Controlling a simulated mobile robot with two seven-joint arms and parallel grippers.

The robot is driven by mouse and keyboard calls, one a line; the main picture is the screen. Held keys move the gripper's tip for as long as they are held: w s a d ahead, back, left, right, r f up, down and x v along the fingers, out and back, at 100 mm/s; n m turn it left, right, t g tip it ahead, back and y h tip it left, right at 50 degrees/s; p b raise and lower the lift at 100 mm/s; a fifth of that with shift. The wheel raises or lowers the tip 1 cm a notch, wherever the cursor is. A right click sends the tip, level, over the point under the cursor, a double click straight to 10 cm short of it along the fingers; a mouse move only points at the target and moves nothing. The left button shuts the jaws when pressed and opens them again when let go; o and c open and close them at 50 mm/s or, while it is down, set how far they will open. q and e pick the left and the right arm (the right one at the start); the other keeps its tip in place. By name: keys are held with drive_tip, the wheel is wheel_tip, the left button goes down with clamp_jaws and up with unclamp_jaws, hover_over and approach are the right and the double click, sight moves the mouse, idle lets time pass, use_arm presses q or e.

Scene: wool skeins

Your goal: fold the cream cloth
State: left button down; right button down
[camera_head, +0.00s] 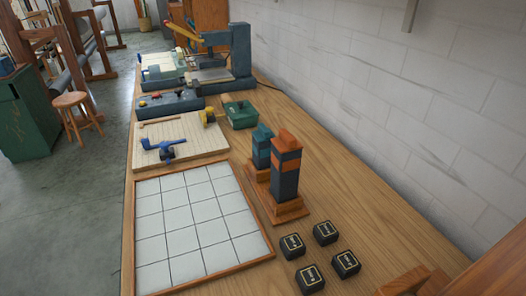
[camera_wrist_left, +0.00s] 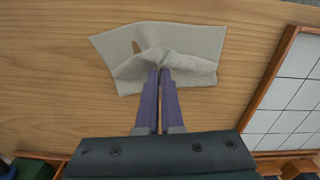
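The cream cloth (camera_wrist_left: 190,42) lies on the wooden table in the left wrist view, rumpled, with a raised ridge near its middle. An oval patch of wood colour shows in its left half; I cannot tell whether it is a gap or a mark. My left gripper (camera_wrist_left: 159,72) points at the near part of the cloth, its two purple fingers almost together. The cloth is bunched up at the fingertips and seems pinched between them. The head view shows neither the cloth nor either gripper.
A wood-framed white tile grid (camera_head: 195,225) lies on the bench; its edge is right of the cloth in the wrist view (camera_wrist_left: 285,75). Black blocks (camera_head: 325,232), two striped towers (camera_head: 286,170), a green bin (camera_head: 240,114) and a board with tools (camera_head: 190,145) stand around it.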

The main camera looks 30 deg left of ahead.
use_arm(q)
drive_tip(key=s+f, duration=0.1)
drive_tip(key=s+a+f+b, duration=0.1)
drive_tip(key=f, duration=0.1)
drive_tip(key=shift+a, duration=0.15)
drive_tip(key=c, duration=1.5)
unclamp_jaws()
drive_tip(key=shift+c, duration=0.2)
drive_tip(key=o, duration=1.5)
drive_tip(key=shift+o, duration=0.2)
